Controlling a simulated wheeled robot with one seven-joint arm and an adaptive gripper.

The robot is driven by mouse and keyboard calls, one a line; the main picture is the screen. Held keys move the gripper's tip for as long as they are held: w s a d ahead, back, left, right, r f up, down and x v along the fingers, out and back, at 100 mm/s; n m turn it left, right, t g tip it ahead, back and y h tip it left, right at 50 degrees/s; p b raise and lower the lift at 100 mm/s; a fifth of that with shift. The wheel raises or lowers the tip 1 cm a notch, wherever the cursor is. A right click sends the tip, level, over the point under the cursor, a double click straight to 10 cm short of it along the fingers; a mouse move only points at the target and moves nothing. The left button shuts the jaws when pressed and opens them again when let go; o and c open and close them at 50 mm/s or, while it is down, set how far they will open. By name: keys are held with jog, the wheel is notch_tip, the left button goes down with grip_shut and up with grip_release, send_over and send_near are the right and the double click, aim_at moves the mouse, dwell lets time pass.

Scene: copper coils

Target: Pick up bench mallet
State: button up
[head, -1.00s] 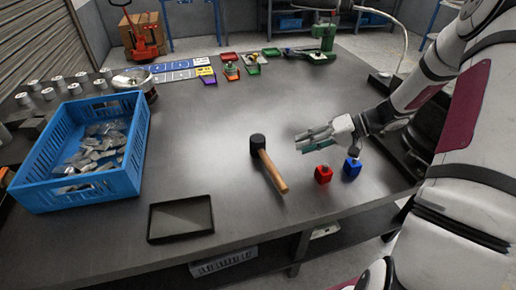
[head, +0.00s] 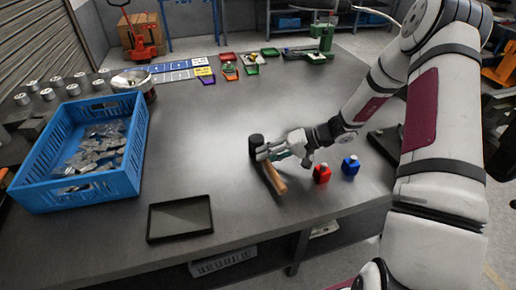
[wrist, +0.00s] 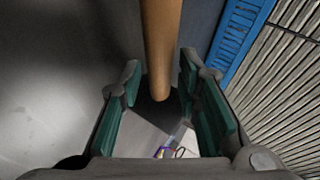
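The bench mallet lies on the dark metal table, with a black head (head: 256,141) and a wooden handle (head: 276,181). My gripper (head: 263,155) is at the mallet, over the handle close to the head, and partly hides it in the head view. In the wrist view my gripper (wrist: 161,70) is open, its green-padded fingers apart. The handle (wrist: 161,45) shows in line with the gap between them, with clear space on both sides. I cannot tell how deep the handle sits between the fingers.
A red bottle (head: 322,173) and a blue bottle (head: 350,166) stand close to the right of my gripper. A black tray (head: 180,218) lies at the front edge. A blue crate (head: 75,190) of metal parts stands left. The table's middle is clear.

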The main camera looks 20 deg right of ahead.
jog(key=shift+a+f, duration=0.1)
jog(key=shift+a, duration=0.05)
grip_shut()
jog(key=shift+w, duration=0.1)
